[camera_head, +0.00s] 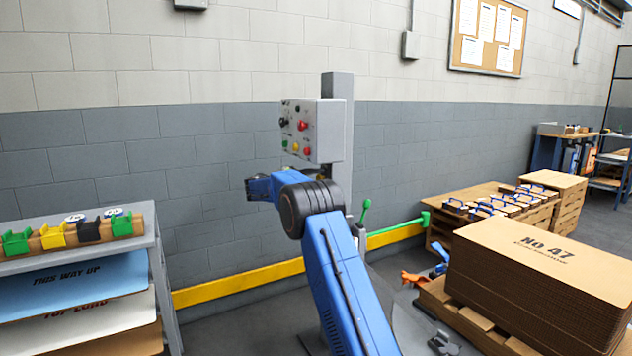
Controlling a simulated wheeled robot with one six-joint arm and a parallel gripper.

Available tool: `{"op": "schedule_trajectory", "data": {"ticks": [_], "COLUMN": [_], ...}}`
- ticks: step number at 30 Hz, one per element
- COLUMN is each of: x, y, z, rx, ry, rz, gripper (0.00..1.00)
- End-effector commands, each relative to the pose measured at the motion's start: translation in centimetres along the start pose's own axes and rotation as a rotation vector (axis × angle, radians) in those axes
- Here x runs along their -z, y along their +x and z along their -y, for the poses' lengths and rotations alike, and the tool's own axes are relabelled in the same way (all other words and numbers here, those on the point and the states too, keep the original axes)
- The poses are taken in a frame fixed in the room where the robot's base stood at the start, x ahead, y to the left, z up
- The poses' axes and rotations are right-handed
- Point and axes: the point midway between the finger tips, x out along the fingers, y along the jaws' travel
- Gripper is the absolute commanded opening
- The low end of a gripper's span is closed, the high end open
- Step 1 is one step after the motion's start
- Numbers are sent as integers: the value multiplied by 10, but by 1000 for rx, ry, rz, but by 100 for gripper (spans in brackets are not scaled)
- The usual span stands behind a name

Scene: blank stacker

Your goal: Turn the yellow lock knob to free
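A grey control box (318,130) is mounted on a grey post in the middle of the view. Its face carries small black, red, green and yellow controls. A small yellow control (295,147) sits in the lower row, between a green one and a red one. I cannot tell whether it is the lock knob, nor its turn position. My gripper (252,188) is at the end of my blue arm, pointing left, below and left of the box and apart from it in the picture. Its fingers are too small and dark to show their opening.
A green-knobbed lever (364,211) stands right of my arm. A yellow rail (240,281) runs low along the wall. A sheet rack (80,256) stands at left, a cardboard stack (545,268) at right. Left of my gripper, before the wall, looks clear.

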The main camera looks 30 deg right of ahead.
Motion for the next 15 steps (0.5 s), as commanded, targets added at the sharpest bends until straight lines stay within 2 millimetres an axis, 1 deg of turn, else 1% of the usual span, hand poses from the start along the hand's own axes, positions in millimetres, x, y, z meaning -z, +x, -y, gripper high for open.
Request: {"op": "schedule_trajectory", "data": {"ticks": [5, 8, 11, 15], "x": [0, 0, 1, 1], "y": [-1, -8, -21, -48], "z": [0, -1, -1, 0], "rx": [0, 0, 0, -1], "ry": [0, 0, 1, 1], "rz": [-1, -1, -3, -3], "gripper": [49, 49, 49, 49]}}
